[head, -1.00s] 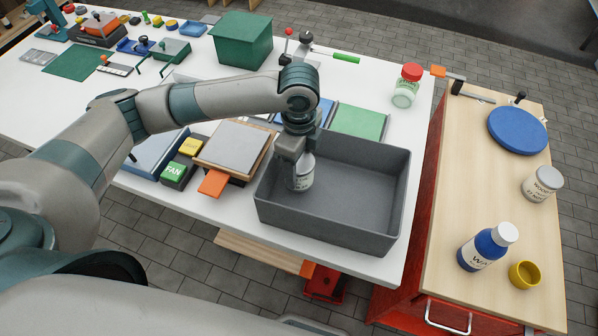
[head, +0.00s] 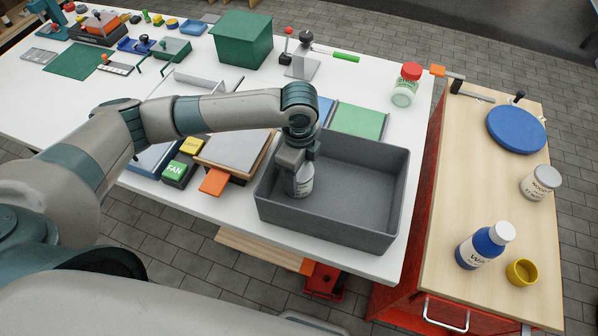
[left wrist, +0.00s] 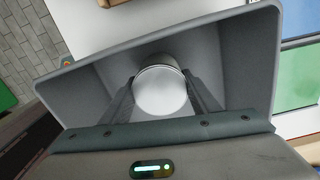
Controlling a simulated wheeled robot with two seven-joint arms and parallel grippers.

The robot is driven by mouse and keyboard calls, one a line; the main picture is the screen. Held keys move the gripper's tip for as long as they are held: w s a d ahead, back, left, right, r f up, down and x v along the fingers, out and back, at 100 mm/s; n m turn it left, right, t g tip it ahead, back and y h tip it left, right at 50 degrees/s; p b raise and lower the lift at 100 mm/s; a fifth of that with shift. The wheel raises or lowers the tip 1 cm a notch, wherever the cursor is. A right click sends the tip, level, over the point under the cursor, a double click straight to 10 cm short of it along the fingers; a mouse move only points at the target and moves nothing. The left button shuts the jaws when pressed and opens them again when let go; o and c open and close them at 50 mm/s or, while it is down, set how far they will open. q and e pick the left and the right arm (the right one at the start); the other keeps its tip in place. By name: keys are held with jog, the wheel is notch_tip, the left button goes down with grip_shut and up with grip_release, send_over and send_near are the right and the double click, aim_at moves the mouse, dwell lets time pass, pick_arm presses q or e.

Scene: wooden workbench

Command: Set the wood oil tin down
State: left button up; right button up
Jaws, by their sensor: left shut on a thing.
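The wood oil tin (head: 302,184) is a pale, upright can with a label too small to read. It is inside the left end of the grey bin (head: 345,222). My left gripper (head: 298,160) points down and is shut on the tin from above. In the left wrist view the tin's round pale lid (left wrist: 160,92) sits between the two fingers (left wrist: 160,98), with the bin walls around it. I cannot tell whether the tin's base touches the bin floor. My right gripper is not in view.
The right part of the bin is empty. On the wooden side top (head: 455,200) stand a blue bottle (head: 484,247), a yellow cup (head: 522,272), another pale tin (head: 540,183) and a blue disc (head: 515,130). A red-lidded jar (head: 406,85) stands behind the bin.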

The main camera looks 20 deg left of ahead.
pick_arm(q)
jog(key=o, duration=1.3)
jog(key=shift+f, duration=0.1)
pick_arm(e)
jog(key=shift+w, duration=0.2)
pick_arm(q)
jog(key=shift+r, duration=0.65)
notch_tip(320, 180, up, 10)
jog(key=shift+b, duration=0.95)
jog(key=shift+r, duration=0.45)
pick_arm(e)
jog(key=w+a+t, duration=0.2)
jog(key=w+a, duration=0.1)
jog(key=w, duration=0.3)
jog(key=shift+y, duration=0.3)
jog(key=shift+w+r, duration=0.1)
